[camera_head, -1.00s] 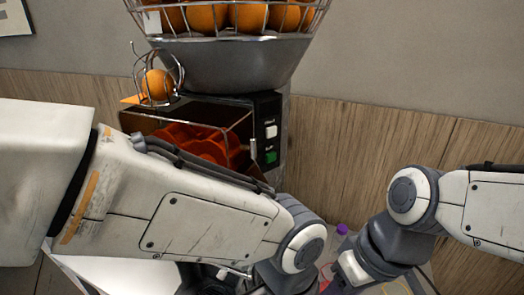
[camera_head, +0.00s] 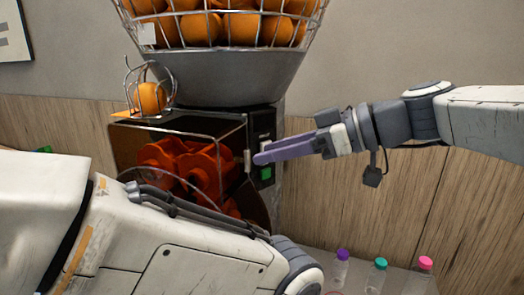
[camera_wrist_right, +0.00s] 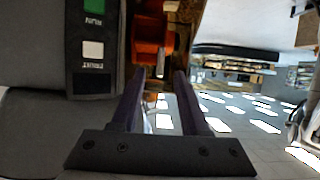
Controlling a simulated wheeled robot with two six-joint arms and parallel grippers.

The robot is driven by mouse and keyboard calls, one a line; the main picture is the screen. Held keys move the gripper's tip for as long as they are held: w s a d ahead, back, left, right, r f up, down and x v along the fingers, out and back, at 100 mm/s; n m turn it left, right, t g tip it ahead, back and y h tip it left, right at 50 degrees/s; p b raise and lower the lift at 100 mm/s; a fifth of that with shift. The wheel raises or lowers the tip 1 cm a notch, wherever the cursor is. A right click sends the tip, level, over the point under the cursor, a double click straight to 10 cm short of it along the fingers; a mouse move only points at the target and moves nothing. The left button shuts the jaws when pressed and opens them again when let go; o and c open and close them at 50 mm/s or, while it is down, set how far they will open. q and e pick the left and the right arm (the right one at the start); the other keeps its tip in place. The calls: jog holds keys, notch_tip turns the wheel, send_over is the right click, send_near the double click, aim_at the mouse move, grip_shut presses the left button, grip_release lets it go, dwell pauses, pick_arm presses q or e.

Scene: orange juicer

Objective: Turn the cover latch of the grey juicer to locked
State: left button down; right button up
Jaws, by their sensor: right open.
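The grey juicer (camera_head: 225,78) stands against the wall, with an orange-filled wire basket on top and red-orange parts (camera_head: 190,165) behind its clear cover (camera_head: 180,131). A small upright metal latch (camera_head: 248,160) is at the cover's right edge, beside the button panel. My right gripper (camera_head: 258,158) reaches in from the right with its purple fingers at the latch. In the right wrist view, the open fingers (camera_wrist_right: 159,75) have a small pale metal piece between their tips, probably the latch. I cannot tell whether they touch it. My left arm crosses the lower left; its gripper is out of view.
A green button (camera_head: 266,173) is close to the right fingers; the wrist view shows green RUN (camera_wrist_right: 95,17) and white (camera_wrist_right: 93,50) buttons. Bottles with purple (camera_head: 342,254), teal (camera_head: 380,264) and pink (camera_head: 425,263) caps stand at lower right. The wood-panelled wall is behind.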

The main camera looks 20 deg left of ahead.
aim_at(250, 157)
jog(key=shift+p+x, duration=0.4)
jog(key=shift+x, duration=1.75)
jog(key=shift+d, duration=0.1)
grip_shut()
